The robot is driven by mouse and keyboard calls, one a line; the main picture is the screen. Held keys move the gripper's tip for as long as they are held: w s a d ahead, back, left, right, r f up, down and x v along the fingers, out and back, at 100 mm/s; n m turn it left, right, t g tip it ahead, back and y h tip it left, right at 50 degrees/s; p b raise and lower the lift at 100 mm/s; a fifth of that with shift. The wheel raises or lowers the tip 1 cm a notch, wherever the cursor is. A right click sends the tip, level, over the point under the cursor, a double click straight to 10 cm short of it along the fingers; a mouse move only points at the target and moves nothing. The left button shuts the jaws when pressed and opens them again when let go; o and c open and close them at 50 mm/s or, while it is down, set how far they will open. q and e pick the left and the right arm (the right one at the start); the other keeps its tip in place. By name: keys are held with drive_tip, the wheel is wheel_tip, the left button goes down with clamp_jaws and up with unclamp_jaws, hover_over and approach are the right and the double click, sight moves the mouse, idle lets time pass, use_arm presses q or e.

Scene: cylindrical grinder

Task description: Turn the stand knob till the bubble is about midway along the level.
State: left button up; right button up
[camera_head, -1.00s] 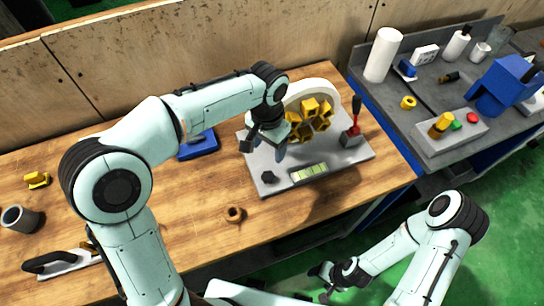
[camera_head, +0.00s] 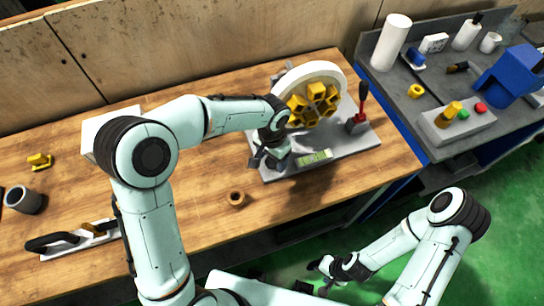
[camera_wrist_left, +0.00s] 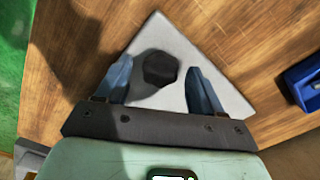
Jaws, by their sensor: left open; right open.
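The dark stand knob (camera_wrist_left: 160,68) sits on a pale corner of the stand plate (camera_wrist_left: 155,35) in the left wrist view. My left gripper (camera_wrist_left: 159,66) is open, its two blue fingers on either side of the knob with gaps showing. In the head view my left gripper (camera_head: 266,160) hides the knob at the stand's front left corner. The green level (camera_head: 314,157) lies on the stand's front edge, right of the gripper; its bubble is too small to place. My right gripper (camera_head: 326,272) is open and empty in front of the bench, away from the stand.
A brown ring (camera_head: 236,199) lies near the bench's front. A blue object (camera_wrist_left: 306,80) shows beside the plate. The grey machine table (camera_head: 410,105) is at right.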

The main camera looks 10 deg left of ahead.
sight(272, 160)
use_arm(q)
drive_tip(key=c, duration=1.1)
drive_tip(key=shift+o, duration=0.2)
drive_tip(key=m+p, duration=0.1)
drive_tip(key=m, duration=0.4)
use_arm(e)
drive_tip(key=shift+w+r, duration=0.5)
drive_tip(key=shift+r, duration=0.1)
use_arm(q)
drive_tip(key=o, duration=1.1)
drive_tip(key=shift+c, duration=0.2)
wheel_tip(272, 160, up, 14)
drive_tip(key=p, duration=0.1)
drive_tip(key=shift+f, duration=0.25)
use_arm(e)
drive_tip(key=shift+w+r, duration=0.8)
drive_tip(key=shift+r, duration=0.05)
